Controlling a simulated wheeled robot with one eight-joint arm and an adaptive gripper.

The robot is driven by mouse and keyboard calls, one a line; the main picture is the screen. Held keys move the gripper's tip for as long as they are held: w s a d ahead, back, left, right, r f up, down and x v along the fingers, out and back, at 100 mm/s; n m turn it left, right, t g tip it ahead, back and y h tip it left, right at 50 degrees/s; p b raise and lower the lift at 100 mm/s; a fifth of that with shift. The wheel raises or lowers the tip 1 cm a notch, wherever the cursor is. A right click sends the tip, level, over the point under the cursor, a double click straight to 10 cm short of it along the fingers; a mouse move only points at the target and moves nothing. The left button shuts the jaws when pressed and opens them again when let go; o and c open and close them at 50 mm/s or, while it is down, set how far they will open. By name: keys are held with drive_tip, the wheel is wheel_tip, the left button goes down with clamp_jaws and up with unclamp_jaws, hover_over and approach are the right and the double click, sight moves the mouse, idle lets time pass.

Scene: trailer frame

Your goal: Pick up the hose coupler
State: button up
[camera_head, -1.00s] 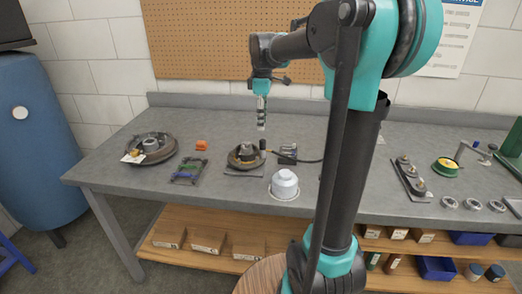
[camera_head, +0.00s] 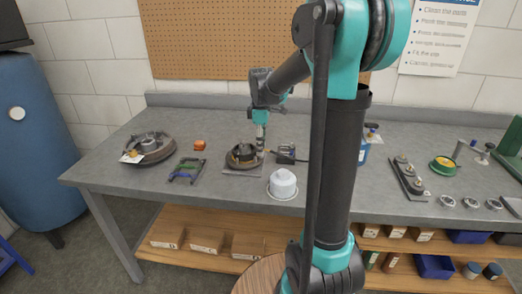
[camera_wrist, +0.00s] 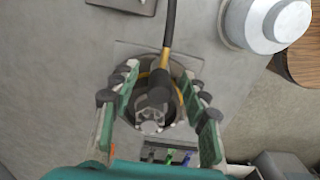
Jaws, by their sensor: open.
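The hose coupler (camera_wrist: 157,82) is a black body with a brass collar at the end of a black hose. In the wrist view it lies between the fingers of my gripper (camera_wrist: 159,74), which is open on either side of it. No firm contact is visible. A silvery ringed part shows at its lower end. Below the coupler is a dark round hub (camera_wrist: 177,112), on a flat plate. In the head view my gripper (camera_head: 261,148) points down at the right edge of that hub (camera_head: 240,157); the coupler is mostly hidden there.
A white stepped canister (camera_head: 283,184) stands close in front, and shows at upper right in the wrist view (camera_wrist: 262,22). A small dark block (camera_head: 286,153) sits to the right.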

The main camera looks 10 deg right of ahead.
clamp_jaws()
drive_tip(key=shift+r, duration=0.2)
idle(0.3)
wheel_tip(320, 180, up, 23)
idle(1.0)
